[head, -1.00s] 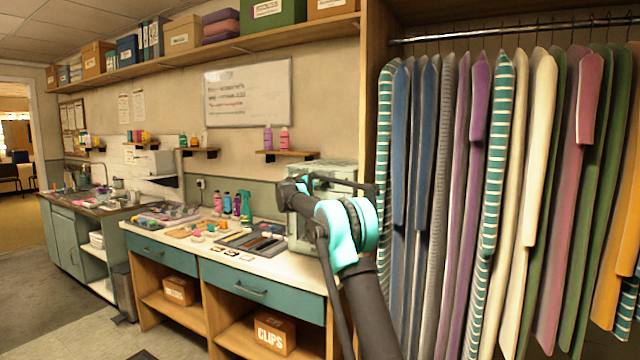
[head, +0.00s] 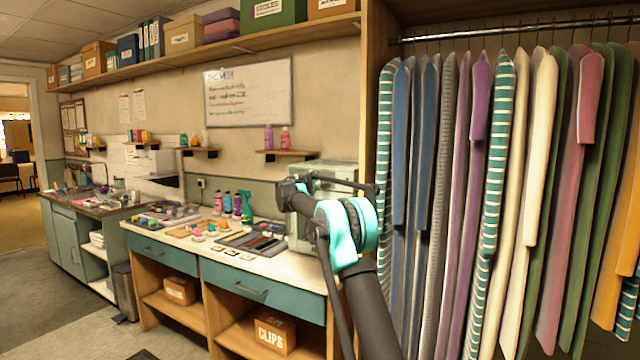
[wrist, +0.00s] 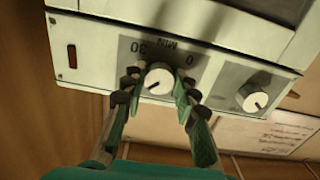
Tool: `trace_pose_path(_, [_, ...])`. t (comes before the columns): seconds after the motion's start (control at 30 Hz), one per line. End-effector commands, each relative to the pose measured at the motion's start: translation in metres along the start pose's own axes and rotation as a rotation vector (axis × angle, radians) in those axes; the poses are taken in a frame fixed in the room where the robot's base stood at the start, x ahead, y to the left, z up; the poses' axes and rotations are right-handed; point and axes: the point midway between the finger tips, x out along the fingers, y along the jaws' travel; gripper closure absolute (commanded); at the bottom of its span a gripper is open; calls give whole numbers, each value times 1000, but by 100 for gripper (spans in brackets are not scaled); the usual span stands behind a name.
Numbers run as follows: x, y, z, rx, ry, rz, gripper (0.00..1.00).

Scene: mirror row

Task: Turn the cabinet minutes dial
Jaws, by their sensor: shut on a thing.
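The cabinet (head: 330,172) is a pale grey-green box at the right end of the counter, partly hidden behind my arm in the head view. Its front panel (wrist: 95,50) fills the upper part of the wrist view. The minutes dial (wrist: 159,80) is a round white knob with a dark pointer line, beside printed markings "30", "0" and "MIN". My gripper (wrist: 160,92) is shut on the minutes dial, with one finger on either side of it. In the head view the fingers are hidden behind my arm.
A second white dial (wrist: 254,98) sits to the right on the same panel, and a reddish-brown switch (wrist: 71,56) to the left. Bottles (head: 227,203) and trays stand on the counter left of the cabinet. Hanging garments (head: 450,200) crowd the right side.

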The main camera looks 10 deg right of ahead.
Motion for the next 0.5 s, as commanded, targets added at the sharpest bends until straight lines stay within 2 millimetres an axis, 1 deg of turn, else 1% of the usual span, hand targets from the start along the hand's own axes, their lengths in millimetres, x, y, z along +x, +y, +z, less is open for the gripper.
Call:
trace_pose_path(0.47, [0, 0, 1, 18, -2, 1, 100])
trace_pose_path(0.5, [0, 0, 1, 18, -2, 1, 70])
